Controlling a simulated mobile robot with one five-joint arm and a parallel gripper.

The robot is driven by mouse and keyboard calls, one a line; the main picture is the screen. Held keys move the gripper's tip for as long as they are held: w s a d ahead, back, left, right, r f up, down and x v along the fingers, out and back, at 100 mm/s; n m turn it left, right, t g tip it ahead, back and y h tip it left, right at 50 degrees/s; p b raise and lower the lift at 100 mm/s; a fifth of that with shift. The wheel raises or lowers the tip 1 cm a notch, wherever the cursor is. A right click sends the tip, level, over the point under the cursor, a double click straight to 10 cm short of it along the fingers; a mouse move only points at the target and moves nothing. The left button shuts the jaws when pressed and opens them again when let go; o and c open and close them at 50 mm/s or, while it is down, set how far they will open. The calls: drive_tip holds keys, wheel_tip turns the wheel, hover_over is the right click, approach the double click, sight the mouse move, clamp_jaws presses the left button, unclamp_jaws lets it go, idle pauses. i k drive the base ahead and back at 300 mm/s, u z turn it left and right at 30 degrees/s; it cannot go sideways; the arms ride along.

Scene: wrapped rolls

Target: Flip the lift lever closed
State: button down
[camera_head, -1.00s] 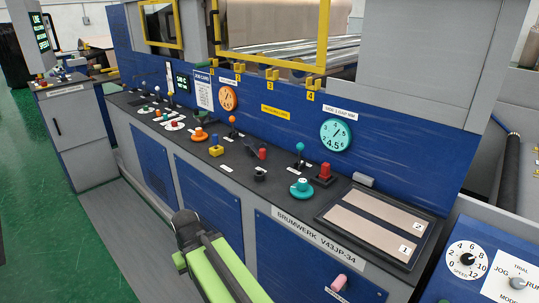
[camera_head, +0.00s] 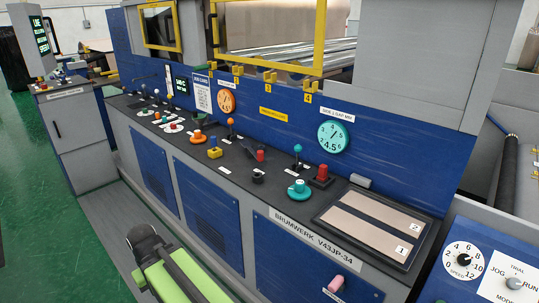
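Several levers stand on the dark control shelf (camera_head: 275,193) of the blue and grey machine. A black lever with a red end (camera_head: 260,155) leans low beside a yellow and blue control (camera_head: 214,149). Their small labels are too small to read, so I cannot tell which is the lift lever or how it is set. My green arm link with a dark rounded joint shows at the bottom, in front of the cabinet and apart from the controls. No gripper fingers are visible.
A teal knob (camera_head: 299,191), a red button (camera_head: 321,173) and a numbered two-strip panel (camera_head: 375,224) lie along the shelf. A pink knob (camera_head: 336,283) sticks out of the cabinet front. A speed panel (camera_head: 496,262) stands at lower right. Green floor (camera_head: 60,225) is open at left.

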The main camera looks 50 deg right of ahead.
sight(259, 156)
drive_tip(key=i, duration=0.95)
drive_tip(key=u, duration=0.05)
